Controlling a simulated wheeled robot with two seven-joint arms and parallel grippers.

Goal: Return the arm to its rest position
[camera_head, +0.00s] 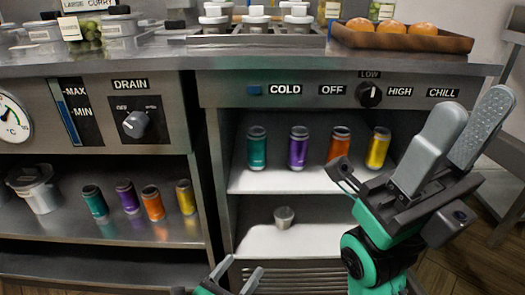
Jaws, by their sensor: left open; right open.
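My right gripper (470,112) is raised at the right, in front of the cold cabinet's right side. Its two grey fingers point up and are apart, with nothing between them. My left gripper (240,272) shows only in part at the bottom edge, low in front of the cabinet. Its fingers are apart and I see nothing between them. The rest of my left arm is out of view. The task names no other object.
The cold cabinet (262,178) is open, with several coloured cans on its upper shelf and a small metal cup (284,217) below. Several cans and a lidded pot (38,190) stand on the left shelf. The counter (250,58) above carries a tray (455,43) of buns.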

